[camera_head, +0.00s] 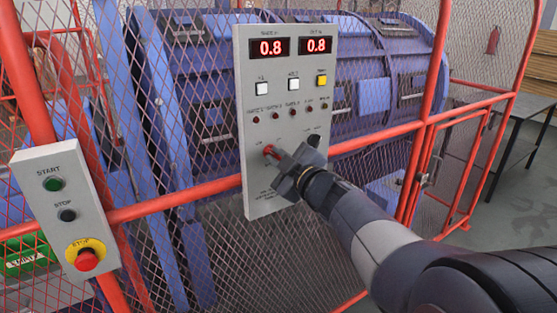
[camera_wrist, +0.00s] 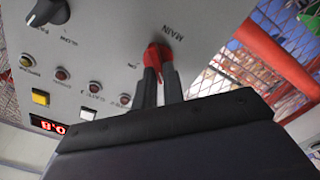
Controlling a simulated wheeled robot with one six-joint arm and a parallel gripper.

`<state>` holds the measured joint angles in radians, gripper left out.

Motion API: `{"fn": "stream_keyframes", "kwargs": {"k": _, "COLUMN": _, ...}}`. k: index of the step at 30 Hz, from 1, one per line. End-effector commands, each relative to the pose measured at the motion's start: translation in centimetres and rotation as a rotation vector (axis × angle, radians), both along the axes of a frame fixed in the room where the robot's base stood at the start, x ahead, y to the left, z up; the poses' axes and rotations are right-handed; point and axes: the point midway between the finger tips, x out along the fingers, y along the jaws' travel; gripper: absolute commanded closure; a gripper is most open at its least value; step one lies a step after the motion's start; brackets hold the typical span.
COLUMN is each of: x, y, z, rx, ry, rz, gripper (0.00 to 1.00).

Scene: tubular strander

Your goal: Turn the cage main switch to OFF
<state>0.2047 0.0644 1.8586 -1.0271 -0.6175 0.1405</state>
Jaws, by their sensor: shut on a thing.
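The cage main switch is a red rotary handle (camera_wrist: 155,54) on the grey control panel (camera_head: 258,190). In the head view the red handle (camera_head: 271,151) shows just left of my gripper (camera_head: 277,160), in the lower part of the panel. The gripper hides part of the switch, so its exact setting cannot be told.
A START/STOP box (camera_head: 88,205) with a red emergency button (camera_head: 86,260) is at left. Red rails (camera_head: 180,198) and mesh guard a blue machine (camera_head: 372,95).

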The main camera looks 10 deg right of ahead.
Motion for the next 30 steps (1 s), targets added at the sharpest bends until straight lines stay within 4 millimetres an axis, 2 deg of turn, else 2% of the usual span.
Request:
{"fn": "stream_keyframes", "kwargs": {"k": 13, "x": 0.0, "y": 0.04, "z": 0.11, "rx": -0.01, "ry": -0.005, "rz": 0.001, "gripper": 1.0}}
{"fn": "stream_keyframes", "kwargs": {"k": 14, "x": 0.0, "y": 0.03, "z": 0.1, "rx": -0.01, "ry": -0.005, "rz": 0.001, "gripper": 0.88}}
{"fn": "stream_keyframes", "kwargs": {"k": 21, "x": -0.01, "y": 0.02, "z": 0.05, "rx": -0.008, "ry": -0.003, "rz": 0.001, "gripper": 0.68}}
{"fn": "stream_keyframes", "kwargs": {"k": 30, "x": -0.29, "y": -0.1, "z": 0.05, "rx": -0.008, "ry": -0.003, "rz": -0.001, "gripper": 0.68}}
